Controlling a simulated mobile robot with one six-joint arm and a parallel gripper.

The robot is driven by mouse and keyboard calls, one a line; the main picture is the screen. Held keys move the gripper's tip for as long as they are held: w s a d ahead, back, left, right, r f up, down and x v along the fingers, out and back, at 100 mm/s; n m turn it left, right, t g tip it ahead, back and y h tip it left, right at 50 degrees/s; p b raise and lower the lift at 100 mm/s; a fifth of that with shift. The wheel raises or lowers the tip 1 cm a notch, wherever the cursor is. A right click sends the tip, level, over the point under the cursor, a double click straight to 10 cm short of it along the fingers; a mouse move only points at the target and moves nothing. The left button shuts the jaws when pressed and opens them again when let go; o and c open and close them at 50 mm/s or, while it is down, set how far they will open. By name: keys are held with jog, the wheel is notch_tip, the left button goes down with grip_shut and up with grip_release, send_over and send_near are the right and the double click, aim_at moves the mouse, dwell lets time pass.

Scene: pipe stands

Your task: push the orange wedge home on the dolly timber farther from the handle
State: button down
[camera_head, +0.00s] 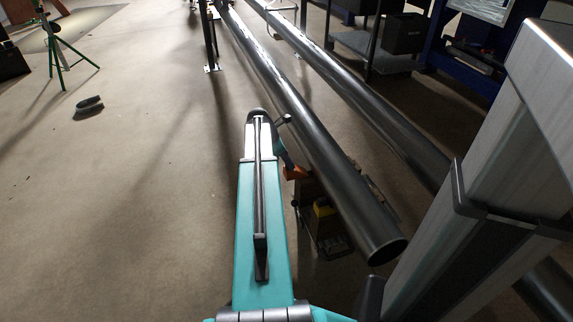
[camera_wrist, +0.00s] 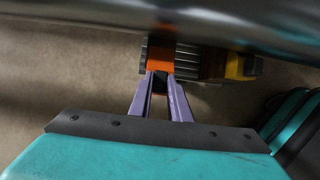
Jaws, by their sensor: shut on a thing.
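The orange wedge (camera_wrist: 161,56) shows in the wrist view directly ahead of my gripper, against a dark ribbed part of the dolly (camera_wrist: 190,62) and just below the pipe. My gripper (camera_wrist: 160,78) has its two purple fingers closed in on the wedge's near end. In the head view the wedge (camera_head: 296,173) is a small orange patch beside the pipe, right of my arm, at the dolly (camera_head: 308,198). My fingers are hidden there behind my arm. The pipe hides much of the dolly, and I cannot tell how tightly the wedge sits.
A long dark pipe (camera_head: 300,125) runs over the dolly, with a second pipe (camera_head: 360,95) to its right. A yellow-and-black part (camera_head: 323,208) sits on the dolly nearby. A stand leg (camera_head: 209,45) is farther back. The floor (camera_head: 130,200) at left is mostly clear.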

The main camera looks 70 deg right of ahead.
aim_at(299, 169)
jog(key=shift+s+d+f+b, duration=0.15)
jog(key=shift+f+b, duration=0.9)
jog(key=shift+f, duration=0.05)
jog(key=shift+s+d+r+p, duration=0.15)
jog(key=shift+p, duration=0.15)
jog(key=shift+s+d+f+p, duration=0.25)
jog(key=shift+s+d+p, duration=0.15)
jog(key=shift+s+p, duration=0.1)
jog(key=shift+s+d+f+p, duration=0.2)
jog(key=shift+s+d+p, duration=0.2)
jog(key=shift+s+p, duration=0.1)
jog(key=c, duration=1.6)
grip_release()
jog(key=shift+o, duration=0.2)
jog(key=shift+r, duration=0.1)
